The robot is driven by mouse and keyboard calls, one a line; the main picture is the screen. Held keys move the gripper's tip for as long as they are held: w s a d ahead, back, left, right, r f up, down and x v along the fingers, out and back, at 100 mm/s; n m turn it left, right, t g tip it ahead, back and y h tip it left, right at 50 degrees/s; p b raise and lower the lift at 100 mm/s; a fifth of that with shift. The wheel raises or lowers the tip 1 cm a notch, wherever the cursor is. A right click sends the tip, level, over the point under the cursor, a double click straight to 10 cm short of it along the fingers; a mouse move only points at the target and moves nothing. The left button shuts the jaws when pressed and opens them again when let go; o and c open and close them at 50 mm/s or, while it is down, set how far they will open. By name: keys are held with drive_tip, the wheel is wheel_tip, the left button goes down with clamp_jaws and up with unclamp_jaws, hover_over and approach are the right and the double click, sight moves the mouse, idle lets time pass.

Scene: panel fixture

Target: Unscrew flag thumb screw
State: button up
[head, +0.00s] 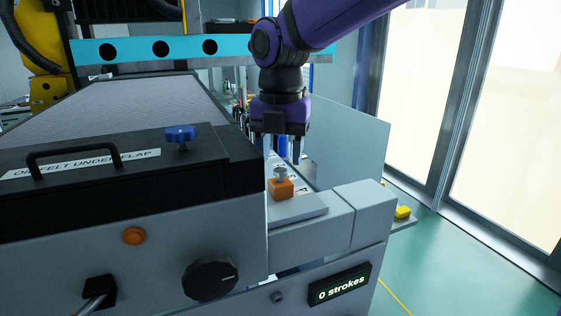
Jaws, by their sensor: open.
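A small grey-silver screw head (281,173) stands upright on top of an orange block (281,188), which sits on the light grey ledge right of the black flap. This looks like the flag thumb screw, but it is too small to make out its shape exactly. My gripper (284,155) is open and points down, with its fingers just above and behind the screw in the picture. Nothing shows between the fingers. I cannot tell how far the fingertips are from the screw in depth.
A black flap (105,200) with a handle and a blue knob (180,134) lies left of the block. A black dial (210,278), an orange button (134,236) and a "0 strokes" display (340,284) are on the front.

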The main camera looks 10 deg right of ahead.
sight(284, 170)
wheel_tip(284, 170, up, 8)
idle(0.4)
drive_tip(key=shift+r, duration=0.1)
drive_tip(key=s+d+f+m+t, duration=0.2)
drive_tip(key=s+d+m, duration=0.7)
drive_tip(key=m, duration=0.7)
drive_tip(key=s+d+f+m+t, duration=0.3)
drive_tip(key=s+d+m, duration=0.6)
drive_tip(key=d+m, duration=0.6)
wheel_tip(284, 170, down, 2)
drive_tip(key=shift+s+d+f+m, duration=0.1)
drive_tip(key=shift+s+d+m, duration=0.15)
drive_tip(key=shift+m, duration=0.25)
